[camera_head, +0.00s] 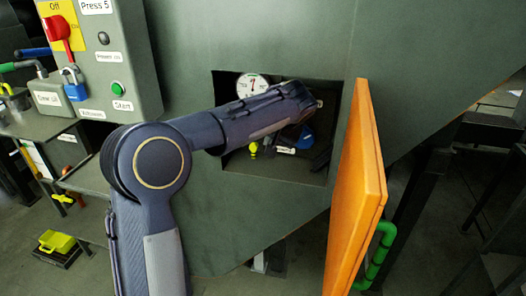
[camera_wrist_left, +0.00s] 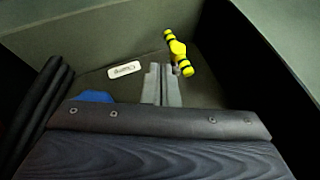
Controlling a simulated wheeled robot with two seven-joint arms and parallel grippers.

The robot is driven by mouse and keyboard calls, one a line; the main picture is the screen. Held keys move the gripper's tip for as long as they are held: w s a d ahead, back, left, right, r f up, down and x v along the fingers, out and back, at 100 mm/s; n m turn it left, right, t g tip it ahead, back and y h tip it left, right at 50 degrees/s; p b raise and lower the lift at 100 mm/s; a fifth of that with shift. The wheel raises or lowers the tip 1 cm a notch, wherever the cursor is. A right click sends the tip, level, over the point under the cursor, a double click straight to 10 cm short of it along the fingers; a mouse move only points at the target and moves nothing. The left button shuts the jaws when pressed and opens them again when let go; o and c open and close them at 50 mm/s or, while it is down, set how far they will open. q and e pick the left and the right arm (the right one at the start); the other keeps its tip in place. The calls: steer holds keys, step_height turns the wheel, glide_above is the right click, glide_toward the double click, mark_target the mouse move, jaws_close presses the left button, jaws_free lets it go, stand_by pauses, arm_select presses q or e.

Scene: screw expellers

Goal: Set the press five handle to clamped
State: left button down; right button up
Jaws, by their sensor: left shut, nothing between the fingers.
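A yellow handle with black bands (camera_wrist_left: 178,52) stands inside a recess in the green machine body, on a small grey stem. It also shows in the head view (camera_head: 252,149), partly behind my arm. My left arm reaches into the recess from the left. My left gripper (camera_wrist_left: 163,67) is shut and empty, its grey fingertips close beside the handle's stem in the wrist view; I cannot tell whether they touch. In the head view the forearm largely hides the fingers. A white label (camera_wrist_left: 125,70) lies beside the handle, its text too small to read. My right gripper is not in view.
An orange door (camera_head: 358,190) with a green handle (camera_head: 378,255) stands open right of the recess. A gauge (camera_head: 252,86) and a blue part (camera_head: 305,138) are inside it. The Press 5 control box (camera_head: 128,70) with a red switch (camera_head: 58,28) hangs at upper left.

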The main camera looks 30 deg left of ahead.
mark_target(254, 156)
arm_select(q)
steer(key=x, duration=1)
steer(key=shift+f+m+y+b, duration=0.3)
steer(key=shift+y+b, duration=0.8)
steer(key=shift+y, duration=0.1)
steer(key=shift+s+a+f+y+b, duration=0.1)
steer(key=shift+f+y+b, duration=0.2)
steer(key=shift+y+b, duration=0.35)
steer(key=y+b, duration=0.1)
steer(key=m+y, duration=0.1)
steer(key=y+b, duration=0.1)
steer(key=shift+a+f+m+g+b, duration=0.3)
steer(key=shift+b, duration=0.05)
steer(key=shift+s+a, duration=0.1)
steer(key=shift+a+f+b, duration=0.1)
steer(key=shift+a+b, duration=0.15)
steer(key=shift+b, duration=0.3)
stand_by(0.8)
